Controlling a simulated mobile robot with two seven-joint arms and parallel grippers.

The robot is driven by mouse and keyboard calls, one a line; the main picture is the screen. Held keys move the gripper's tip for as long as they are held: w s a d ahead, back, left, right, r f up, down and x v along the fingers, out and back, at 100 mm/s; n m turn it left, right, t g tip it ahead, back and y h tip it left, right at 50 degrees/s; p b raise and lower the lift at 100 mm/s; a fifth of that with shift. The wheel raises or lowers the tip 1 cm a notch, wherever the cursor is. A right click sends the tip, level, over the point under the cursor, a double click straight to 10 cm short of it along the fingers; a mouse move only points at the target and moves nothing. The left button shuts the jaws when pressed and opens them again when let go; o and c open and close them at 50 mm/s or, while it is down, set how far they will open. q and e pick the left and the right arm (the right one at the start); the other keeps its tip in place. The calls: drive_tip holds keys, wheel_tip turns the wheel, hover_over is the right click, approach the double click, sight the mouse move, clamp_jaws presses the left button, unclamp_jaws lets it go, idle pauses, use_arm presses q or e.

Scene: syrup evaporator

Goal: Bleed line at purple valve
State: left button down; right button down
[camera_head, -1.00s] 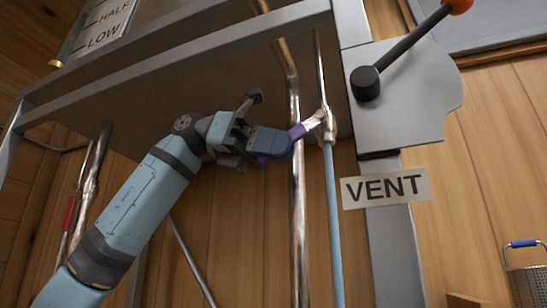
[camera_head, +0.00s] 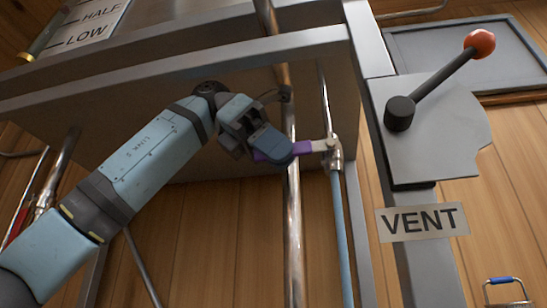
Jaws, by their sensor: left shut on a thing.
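The purple valve has a purple lever (camera_head: 314,146) that runs left from a metal valve body (camera_head: 333,155) in the camera_head view. The body sits on a thin vertical line, bare metal above and light blue below (camera_head: 341,235). My left gripper (camera_head: 275,150) is shut on the purple lever, left of the valve body. The fingers hide most of the lever. The lever lies nearly level, pointing slightly down to the left. My right gripper is not in view.
A thicker metal pipe (camera_head: 293,225) runs vertically behind the lever. A grey frame and pan (camera_head: 190,65) hang above my arm. Right of the valve stand a grey plate with a red-knobbed lever (camera_head: 481,43) and a VENT sign (camera_head: 423,221). A blue-handled basket (camera_head: 505,281) is at lower right.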

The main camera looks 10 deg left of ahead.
use_arm(q)
drive_tip(key=shift+r+y, duration=0.15)
drive_tip(key=shift+y, duration=0.25)
drive_tip(key=c, duration=1.2)
unclamp_jaws()
drive_tip(key=shift+c, duration=0.2)
drive_tip(key=shift+r, duration=0.1)
drive_tip(key=shift+a+r, duration=0.2)
drive_tip(key=v, duration=0.2)
drive_tip(key=shift+a+r, duration=0.2)
drive_tip(key=shift+a, duration=0.1)
drive_tip(key=a, duration=1.1)
drive_tip(key=shift+w+a+b, duration=0.2)
drive_tip(key=shift+a+b, duration=0.1)
